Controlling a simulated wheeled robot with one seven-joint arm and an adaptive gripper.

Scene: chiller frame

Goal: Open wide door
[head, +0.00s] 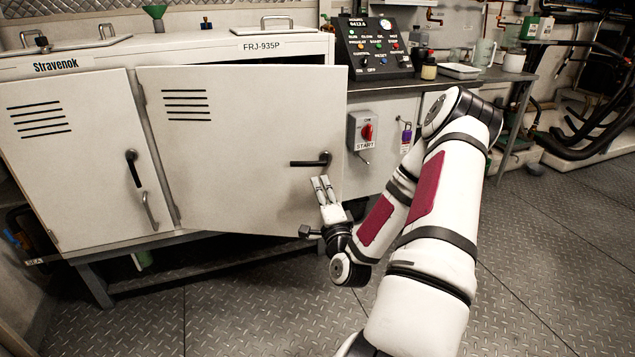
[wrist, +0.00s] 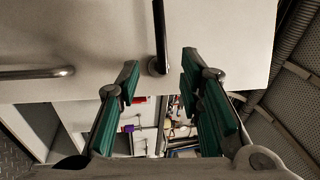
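The wide door (head: 245,135) is the right, off-white door of the chiller. It looks ajar, its right edge standing out from the frame. Its black lever handle (head: 310,162) lies horizontal near that edge; it also shows in the wrist view (wrist: 160,35). A grey bar handle (wrist: 35,73) is on the same panel in the wrist view; in the head view my gripper seems to hide it. My gripper (head: 322,182) is just below the lever, near the door's right edge. In the wrist view its green-padded fingers (wrist: 160,62) are apart with nothing gripped; contact with the door is unclear.
The narrower left door (head: 80,150) looks closed, with a black lever and a grey pull handle. A control panel (head: 375,50) stands above. The metal floor (head: 250,310) in front is clear.

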